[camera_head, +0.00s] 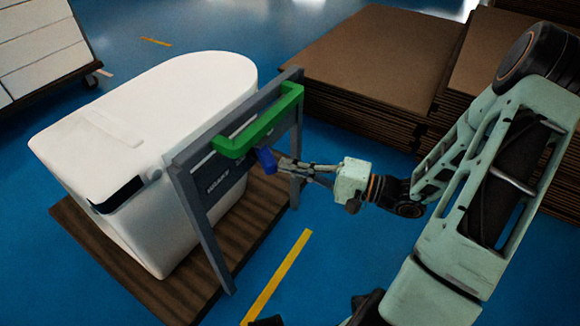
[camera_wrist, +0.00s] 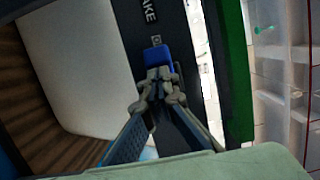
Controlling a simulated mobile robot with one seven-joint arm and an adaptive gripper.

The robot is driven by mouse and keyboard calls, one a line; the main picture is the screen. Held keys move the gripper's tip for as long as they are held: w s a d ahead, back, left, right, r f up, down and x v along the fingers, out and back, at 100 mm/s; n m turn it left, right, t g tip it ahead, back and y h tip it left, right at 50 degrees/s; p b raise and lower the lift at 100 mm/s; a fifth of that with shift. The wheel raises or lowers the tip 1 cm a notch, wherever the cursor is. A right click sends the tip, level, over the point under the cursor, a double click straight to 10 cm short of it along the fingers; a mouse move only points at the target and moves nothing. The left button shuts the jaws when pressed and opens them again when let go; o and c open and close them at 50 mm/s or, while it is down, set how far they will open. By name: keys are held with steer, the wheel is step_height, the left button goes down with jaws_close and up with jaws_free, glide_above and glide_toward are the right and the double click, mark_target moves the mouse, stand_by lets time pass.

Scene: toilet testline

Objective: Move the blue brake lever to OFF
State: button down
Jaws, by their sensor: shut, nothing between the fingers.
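The blue brake lever (camera_head: 267,160) sits on the dark panel (camera_head: 228,184) of a grey frame, just below the green handle (camera_head: 258,122). In the wrist view the blue lever (camera_wrist: 157,58) shows straight ahead of the fingertips, partly hidden by them. My gripper (camera_head: 284,162) is shut and empty, its tips at the lever; it also shows in the wrist view (camera_wrist: 160,76). The tips look to touch the lever or be very close to it. The panel lettering reads partly "...AKE" in the wrist view. I cannot read an OFF mark.
A white toilet-like body (camera_head: 150,140) stands on a brown wooden pallet (camera_head: 195,290) behind the frame. Stacked brown cardboard sheets (camera_head: 370,55) lie at the back right. Blue floor with a yellow stripe (camera_head: 278,278) is clear in front of the frame.

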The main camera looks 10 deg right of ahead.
steer(key=shift+s+a, duration=0.45)
steer(key=shift+a, duration=0.3)
steer(key=s+p+v, duration=0.1)
steer(key=v, duration=1.1)
steer(key=shift+a, duration=0.45)
